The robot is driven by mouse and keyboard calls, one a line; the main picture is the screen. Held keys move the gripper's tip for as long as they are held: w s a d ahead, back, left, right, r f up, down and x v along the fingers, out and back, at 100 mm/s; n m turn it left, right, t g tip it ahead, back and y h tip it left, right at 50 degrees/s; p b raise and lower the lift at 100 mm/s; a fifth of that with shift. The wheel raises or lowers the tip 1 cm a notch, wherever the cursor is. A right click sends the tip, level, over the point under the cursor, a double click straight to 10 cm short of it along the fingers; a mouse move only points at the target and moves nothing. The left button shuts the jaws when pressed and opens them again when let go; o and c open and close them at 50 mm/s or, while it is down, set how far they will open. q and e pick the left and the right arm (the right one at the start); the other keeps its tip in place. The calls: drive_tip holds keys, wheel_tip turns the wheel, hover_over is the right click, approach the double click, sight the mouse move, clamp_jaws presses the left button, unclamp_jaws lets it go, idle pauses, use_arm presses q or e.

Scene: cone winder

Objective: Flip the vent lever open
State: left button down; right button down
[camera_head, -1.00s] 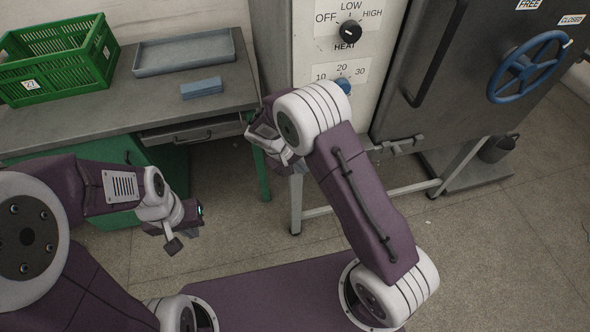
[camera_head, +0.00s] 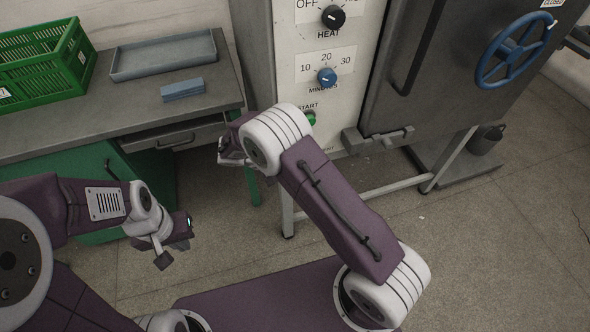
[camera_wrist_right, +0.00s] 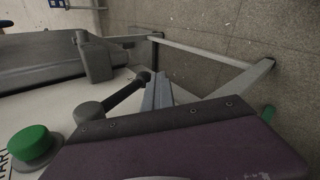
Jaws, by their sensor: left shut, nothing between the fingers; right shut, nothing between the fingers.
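In the right wrist view, a lever with a grey round hub (camera_wrist_right: 89,113) and a black handle (camera_wrist_right: 124,93) is mounted on the pale panel; I take it to be the vent lever. Its handle points up and right, towards my fingers. My right gripper (camera_wrist_right: 160,93) is shut and empty, with its fingers beside the handle's far end; I cannot tell if they touch. In the head view my right arm hides the lever. My left gripper (camera_head: 180,240) is shut and empty, low over the floor in front of the bench.
A green button (camera_wrist_right: 35,146) sits beside the lever, also in the head view (camera_head: 309,118). Above it are a blue knob (camera_head: 327,77) and a black knob (camera_head: 333,17). A grey door with a blue handwheel (camera_head: 514,50) stands right. The bench (camera_head: 110,110) holds a green crate (camera_head: 40,62).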

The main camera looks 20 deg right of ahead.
drive_tip(key=d+h+b, duration=0.1)
drive_tip(key=h, duration=0.1)
drive_tip(key=d+h+b, duration=0.2)
drive_tip(key=d+h, duration=0.1)
drive_tip(key=shift+w+r+h, duration=0.1)
drive_tip(key=shift+r+h, duration=0.15)
drive_tip(key=shift+h, duration=0.05)
drive_tip(key=shift+d+r+h+b, duration=0.35)
drive_tip(key=shift+d+h, duration=0.3)
drive_tip(key=shift+h, duration=0.25)
drive_tip(key=shift+d+r+t+h, duration=0.3)
drive_tip(key=shift+d+r+h, duration=0.2)
drive_tip(key=shift+d+r, duration=0.75)
drive_tip(key=shift+a, duration=0.1)
